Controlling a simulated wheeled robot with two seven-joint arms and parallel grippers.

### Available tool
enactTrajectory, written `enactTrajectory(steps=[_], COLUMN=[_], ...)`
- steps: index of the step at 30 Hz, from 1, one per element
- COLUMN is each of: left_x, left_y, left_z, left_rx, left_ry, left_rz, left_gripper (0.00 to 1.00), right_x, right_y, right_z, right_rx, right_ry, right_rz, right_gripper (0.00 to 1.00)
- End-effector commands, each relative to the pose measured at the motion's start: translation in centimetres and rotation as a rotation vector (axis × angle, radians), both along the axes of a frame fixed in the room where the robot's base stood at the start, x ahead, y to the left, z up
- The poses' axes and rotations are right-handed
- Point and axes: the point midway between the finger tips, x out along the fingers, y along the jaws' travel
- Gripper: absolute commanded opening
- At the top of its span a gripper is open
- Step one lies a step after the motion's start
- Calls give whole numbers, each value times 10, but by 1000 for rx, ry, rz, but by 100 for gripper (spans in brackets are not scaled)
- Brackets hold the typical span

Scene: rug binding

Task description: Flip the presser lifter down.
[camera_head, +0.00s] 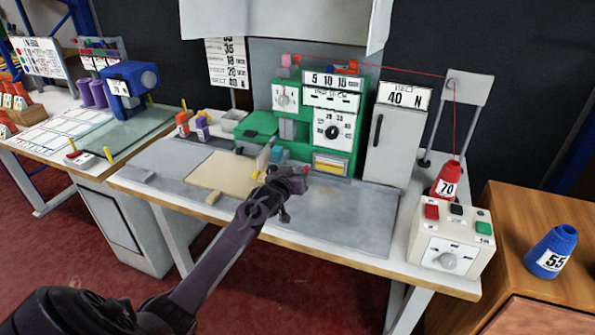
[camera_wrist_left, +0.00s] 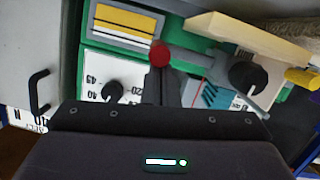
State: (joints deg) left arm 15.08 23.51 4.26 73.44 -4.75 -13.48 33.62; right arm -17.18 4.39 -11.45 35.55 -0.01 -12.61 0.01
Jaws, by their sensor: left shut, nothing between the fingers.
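The green sewing machine (camera_head: 345,110) stands on the grey table. A grey lever (camera_wrist_left: 195,60) with a red ball knob (camera_wrist_left: 160,53) runs out from a black round hub (camera_wrist_left: 245,75) in the left wrist view; I take it for the presser lifter. In the head view the red knob (camera_head: 306,169) shows just at my left gripper's tip. My left gripper (camera_head: 288,180) is shut and empty. Its dark fingers (camera_wrist_left: 160,82) are right by the knob; I cannot tell whether they touch it. The gripper hides part of the machine's lower front. My right gripper is not in view.
A beige fabric piece (camera_head: 225,174) lies on the table, left of my gripper. A control box (camera_head: 452,240) and a red thread cone (camera_head: 447,180) stand at the right. A blue cone (camera_head: 550,252) stands on a wooden cabinet.

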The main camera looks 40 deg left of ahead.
Motion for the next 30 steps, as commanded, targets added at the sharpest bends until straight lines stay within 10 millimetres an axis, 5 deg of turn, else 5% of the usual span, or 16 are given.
enactTrajectory(steps=[1,11,19,21,30], left_x=[-3,-2,7,-9,-62], left_y=[-3,-3,-1,-4,-14], left_z=[-12,-8,45,34,48], left_rx=[-3,-4,-4,-3,-2], left_ry=[23,26,15,17,15], left_rz=[-4,-6,-6,-8,-7], left_gripper=[0,0,0,0,0], right_x=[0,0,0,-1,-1], right_y=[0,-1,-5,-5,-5], right_z=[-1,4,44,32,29], right_rx=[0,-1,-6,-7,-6], right_ry=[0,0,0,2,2], right_rz=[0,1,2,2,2], right_gripper=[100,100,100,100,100])
